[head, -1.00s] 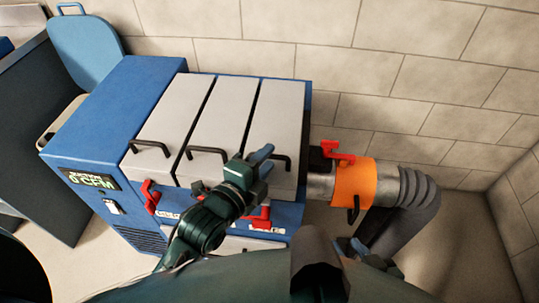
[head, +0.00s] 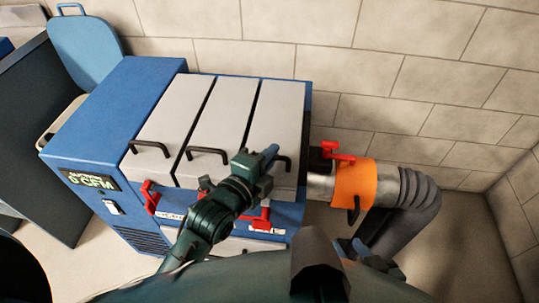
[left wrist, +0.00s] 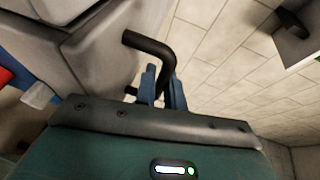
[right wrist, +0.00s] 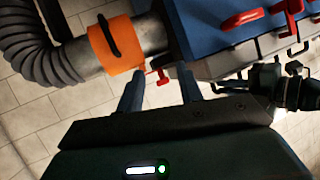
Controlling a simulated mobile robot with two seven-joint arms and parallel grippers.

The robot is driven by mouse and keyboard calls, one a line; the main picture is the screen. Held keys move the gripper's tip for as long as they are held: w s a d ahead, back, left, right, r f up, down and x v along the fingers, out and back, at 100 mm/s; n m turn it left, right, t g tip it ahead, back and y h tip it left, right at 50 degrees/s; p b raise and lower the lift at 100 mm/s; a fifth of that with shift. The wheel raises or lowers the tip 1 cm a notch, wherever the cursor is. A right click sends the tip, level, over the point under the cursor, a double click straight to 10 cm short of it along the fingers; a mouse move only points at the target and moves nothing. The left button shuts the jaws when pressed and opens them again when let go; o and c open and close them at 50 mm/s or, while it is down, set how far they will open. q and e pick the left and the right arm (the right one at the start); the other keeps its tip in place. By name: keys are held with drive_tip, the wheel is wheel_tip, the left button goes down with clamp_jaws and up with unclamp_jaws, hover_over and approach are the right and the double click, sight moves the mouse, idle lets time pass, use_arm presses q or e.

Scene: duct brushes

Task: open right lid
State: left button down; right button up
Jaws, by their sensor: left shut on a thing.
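The right lid (head: 278,108) is the rightmost of three light grey lids on the blue machine. It lies down, level with its neighbours. Its black bar handle (head: 289,161) is partly hidden behind my left gripper (head: 269,154). In the left wrist view, the blue fingers (left wrist: 161,88) are shut on the handle (left wrist: 150,45), one on each side of the bar. My right gripper (head: 352,248) is low, near the grey hose. In the right wrist view its fingers (right wrist: 159,92) are apart with nothing between them.
The middle lid (head: 222,115) and left lid (head: 170,110) are down. A red latch (head: 149,197) and another red latch (head: 262,220) sit on the front. An orange collar (head: 355,183) and grey hose (head: 410,205) are right of the machine. A block wall (head: 400,85) stands behind.

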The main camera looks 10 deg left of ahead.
drive_tip(key=shift+w+r, duration=0.1)
drive_tip(key=shift+w, duration=0.05)
use_arm(q)
drive_tip(key=shift+r, duration=0.1)
use_arm(e)
drive_tip(key=shift+r, duration=0.1)
